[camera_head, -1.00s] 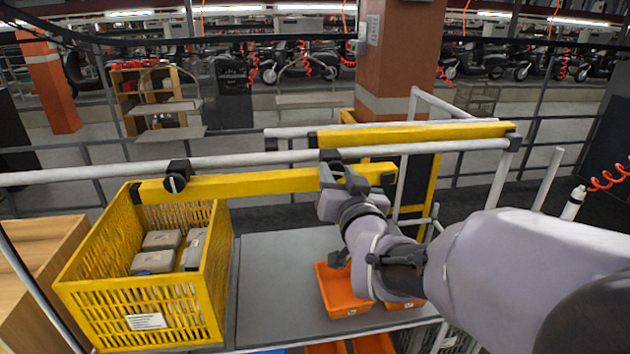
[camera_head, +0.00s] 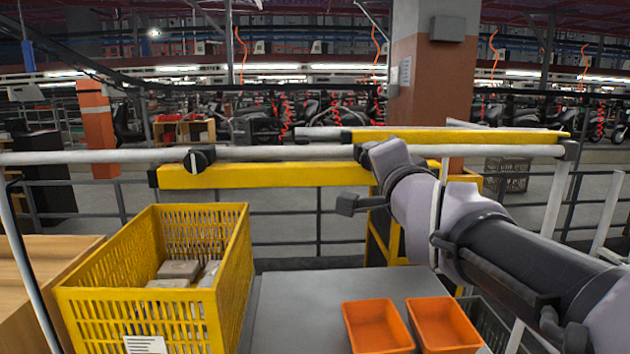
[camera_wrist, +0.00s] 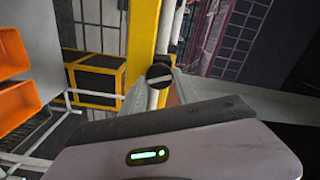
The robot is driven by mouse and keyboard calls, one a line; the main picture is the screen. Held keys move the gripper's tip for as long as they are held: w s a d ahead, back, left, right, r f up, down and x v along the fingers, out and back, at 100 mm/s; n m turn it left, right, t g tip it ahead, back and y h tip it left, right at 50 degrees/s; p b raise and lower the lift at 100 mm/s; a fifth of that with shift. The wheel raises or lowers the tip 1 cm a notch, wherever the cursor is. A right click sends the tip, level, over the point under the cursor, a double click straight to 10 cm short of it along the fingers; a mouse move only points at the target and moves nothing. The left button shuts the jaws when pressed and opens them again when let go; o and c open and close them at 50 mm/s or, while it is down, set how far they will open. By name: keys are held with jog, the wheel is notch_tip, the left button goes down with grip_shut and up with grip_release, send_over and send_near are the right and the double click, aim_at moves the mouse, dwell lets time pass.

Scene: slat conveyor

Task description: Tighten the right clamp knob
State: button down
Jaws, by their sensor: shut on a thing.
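The right clamp knob (camera_wrist: 160,76) is a round black knob with a pale bar across it. It shows in the wrist view, between the tips of my gripper (camera_wrist: 160,92), in front of the white rail and yellow beam. My gripper is shut on it. In the head view my gripper (camera_head: 366,153) is at the white rail (camera_head: 290,152), near the right end of the front yellow beam (camera_head: 265,175), and mostly hides that knob. The left clamp knob (camera_head: 199,158), black with a pale bar, sits free on the same rail.
A yellow crate (camera_head: 75,295) with grey boxes stands at lower left, beside a wooden surface (camera_head: 40,250). Two orange bins (camera_head: 376,325) sit on the grey table (camera_head: 300,300). A second yellow beam (camera_head: 460,136) lies behind the rail at right.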

jog(key=shift+f+m+b, duration=0.1)
jog(key=shift+m+b, duration=0.4)
jog(key=shift+m, duration=1.7)
jog(key=c, duration=0.9)
grip_release()
jog(key=s+p, duration=0.5)
jog(key=s, duration=1.2)
jog(key=shift+s+p, duration=0.2)
jog(key=shift+p, duration=0.1)
